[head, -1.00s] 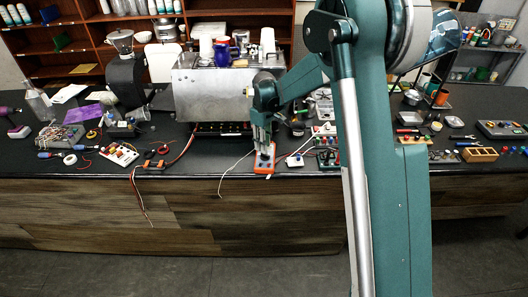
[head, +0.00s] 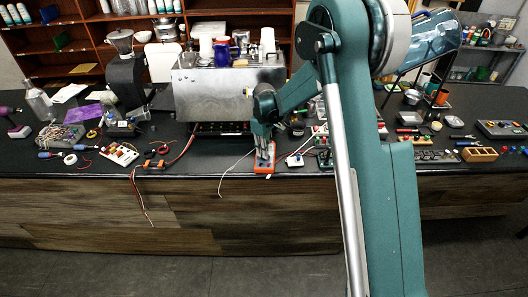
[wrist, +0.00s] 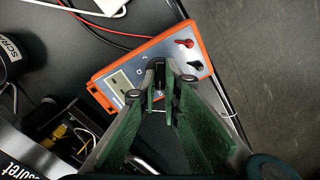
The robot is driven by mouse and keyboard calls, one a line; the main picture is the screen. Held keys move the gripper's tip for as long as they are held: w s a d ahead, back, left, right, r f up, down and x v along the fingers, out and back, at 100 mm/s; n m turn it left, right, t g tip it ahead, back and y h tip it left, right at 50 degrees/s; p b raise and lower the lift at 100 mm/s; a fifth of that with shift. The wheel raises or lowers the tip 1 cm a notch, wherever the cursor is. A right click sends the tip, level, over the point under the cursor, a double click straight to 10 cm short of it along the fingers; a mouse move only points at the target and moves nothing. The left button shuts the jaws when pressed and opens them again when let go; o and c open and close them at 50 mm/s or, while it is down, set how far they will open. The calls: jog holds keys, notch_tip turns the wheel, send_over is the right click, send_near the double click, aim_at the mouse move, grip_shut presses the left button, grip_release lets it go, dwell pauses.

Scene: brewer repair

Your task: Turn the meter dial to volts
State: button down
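The meter (wrist: 125,82) is an orange box with a grey face in the wrist view. It has a small display (wrist: 119,83) on its left part and red and black jacks on its right part. In the head view the meter (head: 264,168) lies near the bench's front edge. My gripper (wrist: 160,70) is over the middle of the meter's face, its green-backed fingers close together. A dark dial (wrist: 158,76) shows between the fingertips. The fingers hide much of it and its markings; I cannot tell its setting or whether they press on it.
A steel brewer housing (head: 213,92) stands behind the meter, cups on its top. Red and black wires (wrist: 100,25) run beside the meter. Small boards and tools lie to the right. Floor shows past the front edge.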

jog(key=shift+m+b, duration=0.4)
jog(key=m+b, duration=0.3)
jog(key=m, duration=0.1)
jog(key=shift+d+f, duration=0.1)
jog(key=shift+f, duration=0.05)
jog(key=shift+w+d+m+b, duration=0.1)
jog(key=shift+m+b, duration=0.95)
jog(key=shift+m, duration=0.95)
jog(key=c, duration=2.5)
grip_release()
jog(key=shift+r, duration=0.25)
jog(key=shift+r, duration=5.9)
